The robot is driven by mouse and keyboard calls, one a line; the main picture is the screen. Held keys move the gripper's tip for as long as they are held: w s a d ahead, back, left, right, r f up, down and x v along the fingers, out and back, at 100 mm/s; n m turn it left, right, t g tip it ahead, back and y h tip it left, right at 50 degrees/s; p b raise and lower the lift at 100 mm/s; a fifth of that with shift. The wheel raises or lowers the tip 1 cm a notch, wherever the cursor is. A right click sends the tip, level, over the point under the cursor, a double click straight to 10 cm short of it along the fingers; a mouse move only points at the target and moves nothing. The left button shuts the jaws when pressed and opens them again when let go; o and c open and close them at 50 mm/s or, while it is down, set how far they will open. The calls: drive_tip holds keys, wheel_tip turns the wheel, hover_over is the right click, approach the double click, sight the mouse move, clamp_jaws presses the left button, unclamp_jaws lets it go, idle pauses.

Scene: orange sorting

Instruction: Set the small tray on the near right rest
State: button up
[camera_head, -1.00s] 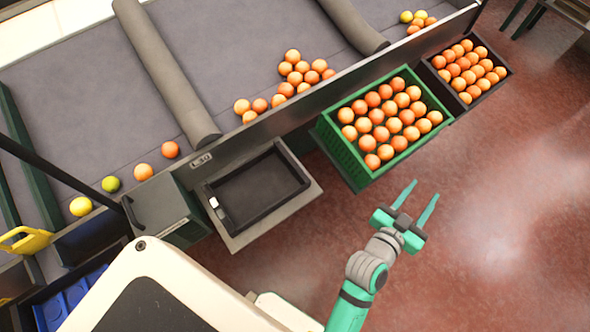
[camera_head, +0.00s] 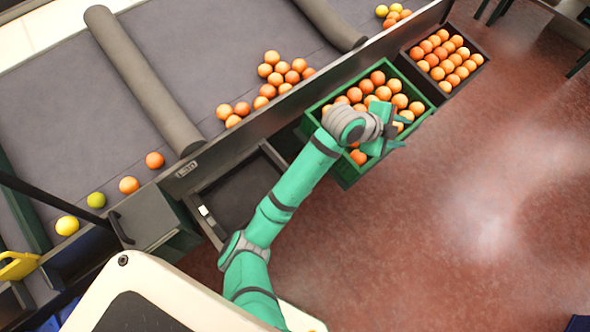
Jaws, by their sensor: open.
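A shallow dark tray (camera_head: 222,203) lies on a grey ledge at the side of the sorting table, left of the green crate. It looks empty and has a small white tab on its left rim. My arm crosses in front of its right part and hides it. My gripper (camera_head: 396,139) is over the right front part of the green crate (camera_head: 346,175), well right of the tray, with no tray in it. Its fingers are seen small and partly overlapped. I cannot tell which spot is the near right rest.
The green crate and a dark crate (camera_head: 417,56) hold many oranges. Loose oranges (camera_head: 275,75) lie on the grey sorting table (camera_head: 225,50). A grey box with a handle (camera_head: 148,222) stands left of the tray. Something blue (camera_head: 579,324) shows at bottom right.

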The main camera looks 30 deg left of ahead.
drive_tip(key=s+a+f+m+g+y, duration=0.2)
drive_tip(key=s+a+f, duration=0.1)
drive_tip(key=a, duration=0.5)
drive_tip(key=s+a+f+m+g+y, duration=0.1)
drive_tip(key=s+a+f+g+y, duration=0.2)
drive_tip(key=a, duration=0.6)
drive_tip(key=m+g+y, duration=0.1)
drive_tip(key=g+y, duration=0.1)
drive_tip(key=g, duration=0.1)
hover_over(278, 163)
drive_tip(key=shift+f, duration=0.8)
drive_tip(key=shift+s+f, duration=0.1)
drive_tip(key=shift+f, duration=0.25)
wheel_tip(278, 163, down, 10)
drive_tip(key=shift+r, duration=0.15)
clamp_jaws()
